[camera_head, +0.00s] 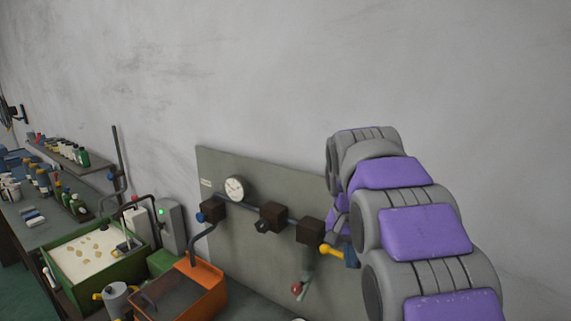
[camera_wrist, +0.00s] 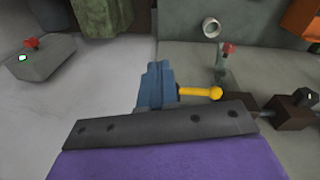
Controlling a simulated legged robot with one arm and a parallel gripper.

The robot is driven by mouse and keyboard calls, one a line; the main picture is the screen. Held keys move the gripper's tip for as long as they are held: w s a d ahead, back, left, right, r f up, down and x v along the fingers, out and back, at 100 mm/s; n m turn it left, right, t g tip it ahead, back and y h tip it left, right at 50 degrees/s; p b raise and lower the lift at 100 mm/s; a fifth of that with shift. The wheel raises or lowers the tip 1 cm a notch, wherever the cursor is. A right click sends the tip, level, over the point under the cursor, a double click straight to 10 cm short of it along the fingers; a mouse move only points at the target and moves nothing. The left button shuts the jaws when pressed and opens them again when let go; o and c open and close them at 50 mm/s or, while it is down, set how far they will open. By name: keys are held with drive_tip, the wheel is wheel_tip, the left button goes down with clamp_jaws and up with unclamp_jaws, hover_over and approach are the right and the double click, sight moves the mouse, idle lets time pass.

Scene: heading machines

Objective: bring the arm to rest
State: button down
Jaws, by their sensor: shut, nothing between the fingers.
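My gripper (camera_wrist: 156,72) has blue fingers, which show shut beyond a dark plate in the wrist view. In the head view the gripper (camera_head: 351,258) is at the lower end of my purple and grey arm, in front of the grey-green panel (camera_head: 245,245). A yellow ball-ended handle (camera_wrist: 214,92) sits right beside the fingers; its rod runs to them or behind them, and I cannot tell whether they touch. The handle also shows in the head view (camera_head: 325,250), left of the fingers. My arm hides the panel's right part.
The panel carries a round gauge (camera_head: 235,188), dark valve blocks (camera_head: 271,217) and a red-knobbed lever (camera_head: 297,288). An orange tank (camera_head: 205,291) and a green tray (camera_head: 62,290) stand left. A grey box with a red button (camera_wrist: 37,60) shows in the wrist view. The upper wall is bare.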

drive_tip(key=s+f+n+b, duration=0.1)
drive_tip(key=s+f+b, duration=0.3)
drive_tip(key=s+f, duration=0.4)
drive_tip(key=s+f+n+g+y+b, duration=0.1)
drive_tip(key=s+f+b, duration=0.3)
drive_tip(key=s+f, duration=0.5)
drive_tip(key=s+f+n+g+b, duration=0.1)
drive_tip(key=s+f+b, duration=0.3)
drive_tip(key=s, duration=1.6)
wheel_tip(320, 180, down, 5)
drive_tip(key=shift+a+r+n, duration=0.2)
drive_tip(key=shift+a+n, duration=0.2)
drive_tip(key=shift+n, duration=0.4)
